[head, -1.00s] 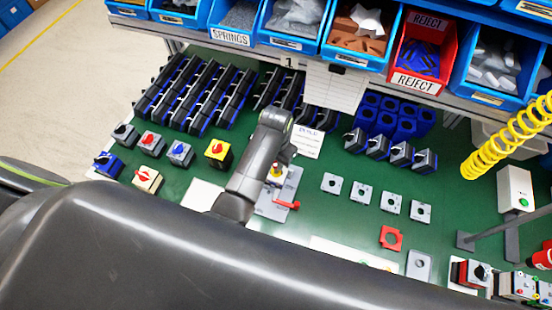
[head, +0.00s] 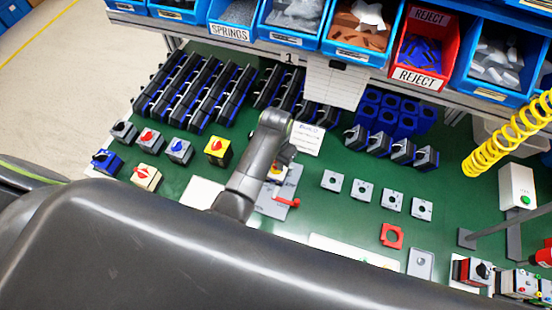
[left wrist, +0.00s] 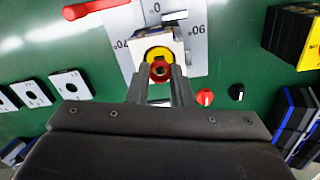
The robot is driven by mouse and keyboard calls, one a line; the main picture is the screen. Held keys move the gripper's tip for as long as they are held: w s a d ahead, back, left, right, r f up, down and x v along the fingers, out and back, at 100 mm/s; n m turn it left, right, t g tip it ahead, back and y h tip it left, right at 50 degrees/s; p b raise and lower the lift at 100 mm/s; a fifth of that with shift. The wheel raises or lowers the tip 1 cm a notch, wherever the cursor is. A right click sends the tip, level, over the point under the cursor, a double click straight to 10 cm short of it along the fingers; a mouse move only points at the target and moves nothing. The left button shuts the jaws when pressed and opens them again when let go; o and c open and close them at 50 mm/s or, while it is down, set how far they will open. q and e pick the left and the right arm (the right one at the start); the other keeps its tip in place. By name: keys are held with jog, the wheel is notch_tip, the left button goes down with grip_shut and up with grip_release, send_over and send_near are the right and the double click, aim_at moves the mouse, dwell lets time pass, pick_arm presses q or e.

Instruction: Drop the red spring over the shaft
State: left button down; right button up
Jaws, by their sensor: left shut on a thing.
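My left gripper (left wrist: 160,80) is shut on the red spring (left wrist: 159,72), which shows as a red ring between the fingertips in the left wrist view. Behind the spring, in line with it, is a yellow round part (left wrist: 158,54) on a white block (left wrist: 150,44), held in a grey fixture (left wrist: 196,42) with dial marks. The shaft is hidden, so I cannot tell whether the spring is around it. In the head view my left gripper (head: 281,163) is over the fixture (head: 281,190), and its arm hides much there. My right gripper is not in view.
A red clamp handle (head: 289,202) sticks out of the fixture. Switches with coloured knobs, such as a yellow one (head: 218,150), stand to the left. Grey plates (head: 363,192) lie to the right. Blue bins (head: 293,22) line the back.

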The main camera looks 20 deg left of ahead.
pick_arm(q)
jog(key=c, duration=1.2)
grip_release()
jog(key=shift+f, duration=0.1)
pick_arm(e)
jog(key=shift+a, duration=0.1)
